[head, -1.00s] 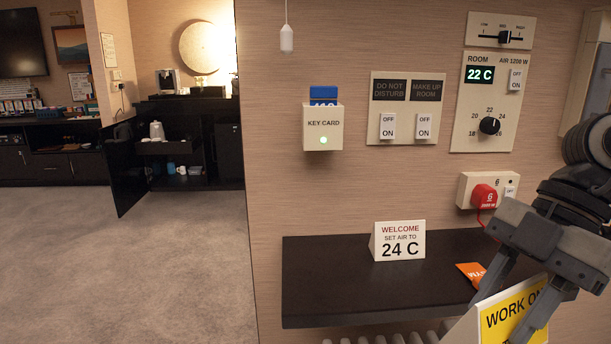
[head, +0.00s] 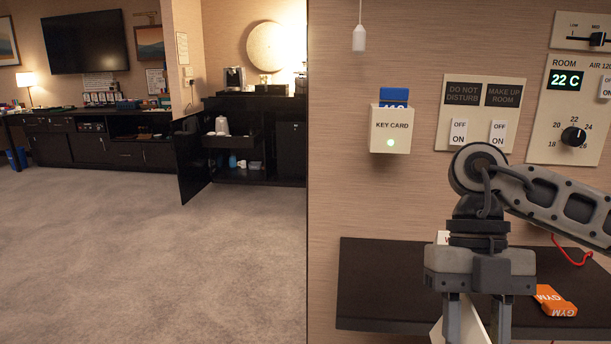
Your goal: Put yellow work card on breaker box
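My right gripper (head: 476,325) points down in front of the dark wall shelf at the bottom of the head view. It is shut on the yellow work card (head: 478,322). Only a pale face of the card shows between the fingers, and its lower part is cut off by the frame. No breaker box can be made out in this view. My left gripper is not in view.
The dark shelf (head: 385,290) carries an orange GYM item (head: 556,302) and a welcome card (head: 442,238) mostly behind my arm. A key card holder (head: 391,131) and switch panel (head: 480,112) are on the wall. Open carpet (head: 140,260) lies left, with an open cabinet door (head: 192,160) beyond.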

